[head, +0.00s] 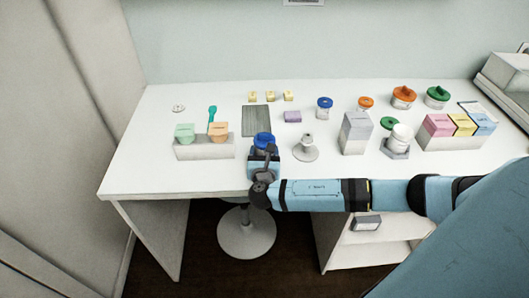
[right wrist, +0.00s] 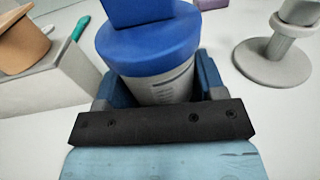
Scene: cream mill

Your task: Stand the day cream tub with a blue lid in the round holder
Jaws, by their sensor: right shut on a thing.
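My right gripper (head: 264,163) is shut on a grey tub with a blue lid (head: 264,140), held upright near the table's front edge. In the right wrist view the blue lid (right wrist: 148,42) and the grey body (right wrist: 163,88) show between the fingers; the lower body is hidden. A grey stand with a round base (head: 305,153) is just right of the tub; it also shows in the right wrist view (right wrist: 275,68). I cannot tell for sure that it is the round holder. Another blue-lidded tub (head: 324,110) stands farther back. My left gripper is not in view.
A striped grey mat (head: 256,120) and a purple block (head: 292,117) lie behind. Grey blocks, several lidded tubs and coloured boxes (head: 440,130) fill the right side. The front left table is clear.

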